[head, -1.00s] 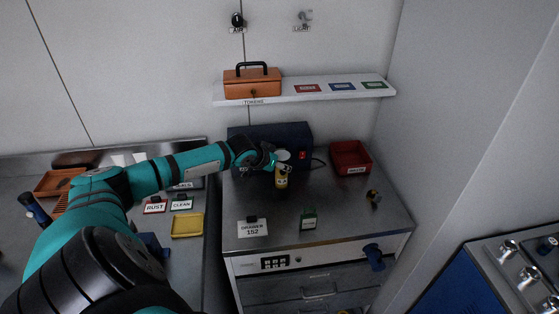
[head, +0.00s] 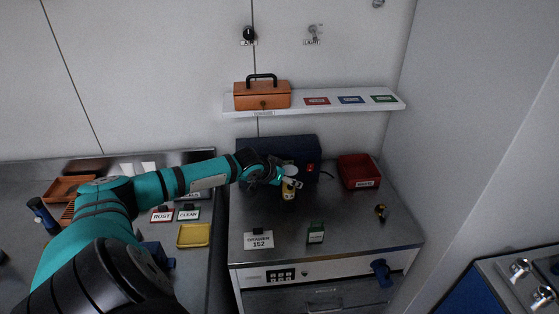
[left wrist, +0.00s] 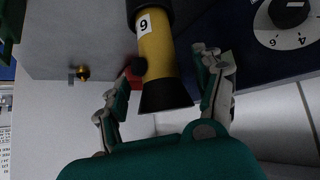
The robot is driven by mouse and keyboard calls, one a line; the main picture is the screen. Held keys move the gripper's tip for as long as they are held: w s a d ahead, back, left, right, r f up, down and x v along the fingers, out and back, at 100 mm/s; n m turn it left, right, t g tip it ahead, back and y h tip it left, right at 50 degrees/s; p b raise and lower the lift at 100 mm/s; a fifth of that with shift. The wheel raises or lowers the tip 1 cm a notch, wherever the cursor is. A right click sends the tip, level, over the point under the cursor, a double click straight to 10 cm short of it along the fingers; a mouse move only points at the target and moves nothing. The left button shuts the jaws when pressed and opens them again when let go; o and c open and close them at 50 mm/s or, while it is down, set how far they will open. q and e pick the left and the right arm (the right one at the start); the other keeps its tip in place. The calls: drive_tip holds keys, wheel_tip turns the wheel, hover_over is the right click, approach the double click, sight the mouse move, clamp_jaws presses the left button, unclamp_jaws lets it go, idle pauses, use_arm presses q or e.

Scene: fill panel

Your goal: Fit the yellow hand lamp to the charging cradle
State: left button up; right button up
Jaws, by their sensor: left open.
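In the left wrist view the lamp (left wrist: 157,55) has a yellow body, a white number label and black ends. My left gripper (head: 292,183) is at the lamp's upper part. In the left wrist view the open fingers (left wrist: 163,88) stand either side of the lamp's flared black end, with gaps visible. The gripper hides part of the lamp and of the blue unit's front. My right gripper is not in view.
A red bin (head: 360,171) stands right of the blue unit. A shelf (head: 290,108) carries an orange toolbox (head: 262,95). The counter's middle is largely clear.

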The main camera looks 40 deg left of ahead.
use_arm(q)
drive_tip(key=v, duration=1.1)
drive_tip(key=shift+s+r, duration=0.15)
drive_tip(key=shift+d, duration=0.1)
